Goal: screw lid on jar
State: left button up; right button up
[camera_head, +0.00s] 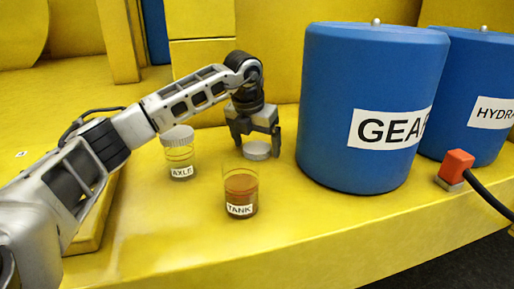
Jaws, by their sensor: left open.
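My left gripper (256,142) points straight down, open, with its fingers on either side of a grey lid (257,151). The lid lies flat on the yellow surface; whether the fingers touch it I cannot tell. An open clear jar labelled TANK (240,194) stands upright in front of the lid, holding brown liquid. Another clear jar labelled AXLE (181,163) stands behind and to the left, with a white ribbed lid (178,136) on top. My right gripper is not in view.
A large blue drum labelled GEAR (345,105) stands to the right of the gripper. A second blue drum (470,100) stands beyond it. A red connector (456,164) with a black cable lies in front of them. The yellow surface (270,240) is clear up to its front edge.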

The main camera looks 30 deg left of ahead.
pick_arm(q)
jog(key=c, duration=1)
jog(key=shift+c, duration=0.2)
jog(key=shift+r, duration=0.15)
jog(key=shift+r, duration=0.6)
jog(key=s+d+r+b, duration=0.1)
jog(key=s+d+r, duration=0.8)
jog(key=s+r, duration=0.1)
jog(key=shift+d+r, duration=0.35)
jog(key=shift+r, duration=0.45)
